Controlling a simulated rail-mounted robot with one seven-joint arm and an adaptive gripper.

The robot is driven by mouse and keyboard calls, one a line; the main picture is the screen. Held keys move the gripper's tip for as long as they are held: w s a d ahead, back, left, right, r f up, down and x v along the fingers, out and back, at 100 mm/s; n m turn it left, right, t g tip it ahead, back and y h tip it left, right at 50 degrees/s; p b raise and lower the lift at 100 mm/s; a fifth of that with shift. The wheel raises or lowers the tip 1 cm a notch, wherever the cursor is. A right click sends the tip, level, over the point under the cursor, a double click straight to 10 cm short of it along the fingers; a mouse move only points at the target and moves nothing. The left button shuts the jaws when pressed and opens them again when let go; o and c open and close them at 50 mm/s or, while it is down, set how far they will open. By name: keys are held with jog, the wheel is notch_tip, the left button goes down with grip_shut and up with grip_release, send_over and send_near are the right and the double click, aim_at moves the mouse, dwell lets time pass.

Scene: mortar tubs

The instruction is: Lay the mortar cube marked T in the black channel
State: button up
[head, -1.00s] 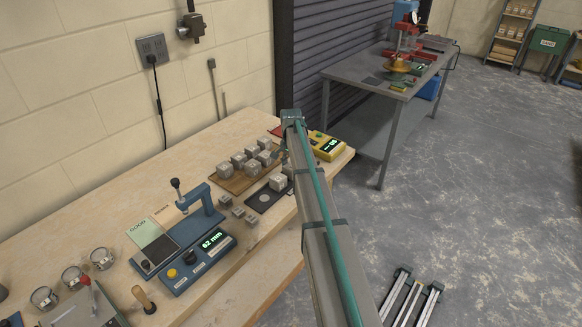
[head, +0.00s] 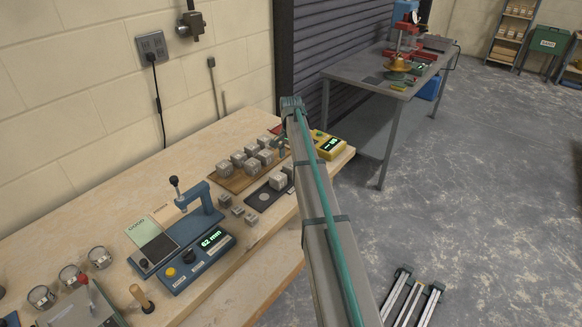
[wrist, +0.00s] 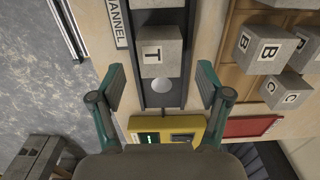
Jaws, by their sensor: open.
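The mortar cube marked T (wrist: 157,55) is grey, with its letter label facing my camera. In the wrist view it sits over the black channel (wrist: 165,98), between its side rails; whether it rests fully on the floor of the channel I cannot tell. My gripper (wrist: 161,76) is open and empty, its fingers apart on either side of the channel, with the cube just beyond. The cube also shows partly at the right end of the channel in the head view (head: 289,170), beside my arm. A pale round spot lies on the channel by the cube.
Another cube (head: 278,182) stands in the channel. A wooden board (head: 228,180) with several lettered cubes lies behind it. A yellow meter (head: 327,145) stands at the channel's right end. A blue gauge (head: 190,250) and small blocks are to the left.

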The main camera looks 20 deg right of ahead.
aim_at(291, 165)
notch_tip(291, 165, up, 8)
jog(key=b, duration=0.2)
dwell(0.4)
